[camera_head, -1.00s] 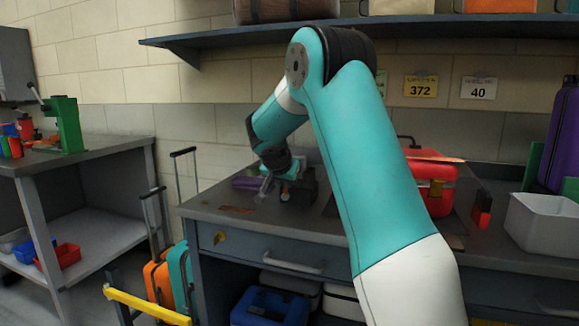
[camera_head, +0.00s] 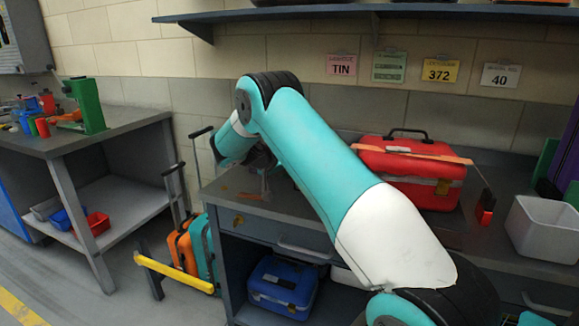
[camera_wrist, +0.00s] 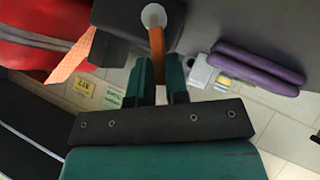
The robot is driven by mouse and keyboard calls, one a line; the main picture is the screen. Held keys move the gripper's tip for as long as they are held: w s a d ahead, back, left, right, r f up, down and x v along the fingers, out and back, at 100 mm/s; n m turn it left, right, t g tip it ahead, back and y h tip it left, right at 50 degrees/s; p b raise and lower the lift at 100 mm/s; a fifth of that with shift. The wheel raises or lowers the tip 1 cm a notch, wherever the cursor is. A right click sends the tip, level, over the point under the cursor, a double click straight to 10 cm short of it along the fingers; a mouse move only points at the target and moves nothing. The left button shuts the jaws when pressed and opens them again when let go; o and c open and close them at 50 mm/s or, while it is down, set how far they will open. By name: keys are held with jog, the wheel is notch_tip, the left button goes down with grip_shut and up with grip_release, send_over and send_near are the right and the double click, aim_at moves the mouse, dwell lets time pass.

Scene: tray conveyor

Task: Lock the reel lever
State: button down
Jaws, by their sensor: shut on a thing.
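In the wrist view an orange lever (camera_wrist: 157,45) runs down from a pale round hub (camera_wrist: 153,16) on a dark block (camera_wrist: 122,18). I take the dark block and hub to be the reel, though only part of it shows. My gripper (camera_wrist: 160,68) has its green fingers on either side of the lever's lower end and is shut on it. In the head view my arm hides the gripper, the lever and most of the block.
A red case (camera_head: 418,170) with an orange strap stands on the workbench, right of my arm. A grey bin (camera_head: 543,228) is farther right. A purple item (camera_wrist: 258,68) lies beside the block. Suitcases (camera_head: 182,252) and a yellow rail (camera_head: 176,273) stand left of the bench.

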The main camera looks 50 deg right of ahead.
jog(key=shift+f, duration=0.1)
dwell(0.3)
jog(key=c, duration=1.1)
grip_release()
jog(key=v, duration=1.7)
jog(key=shift+a, duration=0.15)
